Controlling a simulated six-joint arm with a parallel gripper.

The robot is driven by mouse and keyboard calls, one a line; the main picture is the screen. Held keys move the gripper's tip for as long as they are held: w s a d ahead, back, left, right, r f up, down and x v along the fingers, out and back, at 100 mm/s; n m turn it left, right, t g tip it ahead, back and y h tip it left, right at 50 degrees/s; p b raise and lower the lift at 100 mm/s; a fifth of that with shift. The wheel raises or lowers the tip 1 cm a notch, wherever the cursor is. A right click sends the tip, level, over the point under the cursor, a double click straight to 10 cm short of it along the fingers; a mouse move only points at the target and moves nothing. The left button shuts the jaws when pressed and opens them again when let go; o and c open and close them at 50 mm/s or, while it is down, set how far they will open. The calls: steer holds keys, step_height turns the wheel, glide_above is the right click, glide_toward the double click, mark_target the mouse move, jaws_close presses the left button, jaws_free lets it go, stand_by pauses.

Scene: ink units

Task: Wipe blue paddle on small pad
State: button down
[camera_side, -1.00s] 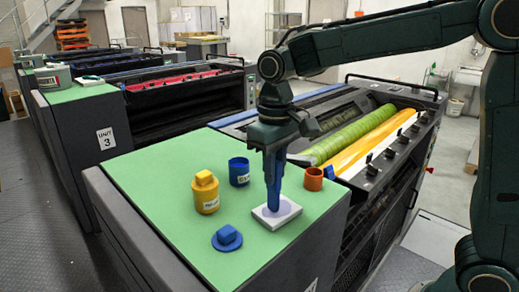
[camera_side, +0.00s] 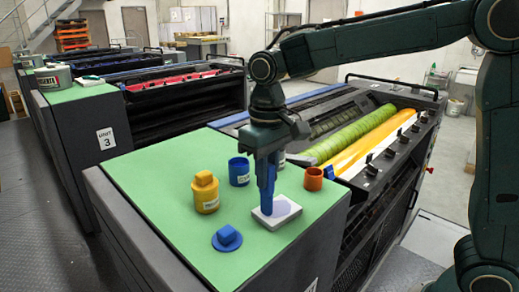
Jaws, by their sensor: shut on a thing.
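My gripper (camera_side: 267,156) is shut on the blue paddle (camera_side: 267,190), which hangs upright below it. The paddle's lower end is at the left part of the small white pad (camera_side: 290,218) and appears to touch it. The pad lies on the green top (camera_side: 150,170) and carries a bluish-purple smear (camera_side: 284,208) to the right of the paddle.
A yellow lidded pot (camera_side: 206,197) stands left of the pad, and an open blue pot (camera_side: 239,172) stands behind it. A blue lid (camera_side: 227,238) lies at the front left. An orange pot (camera_side: 313,179) stands at the back right. The left of the green top is clear.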

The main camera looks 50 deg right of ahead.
steer(key=shift+r, duration=2.95)
steer(key=shift+d, duration=0.1)
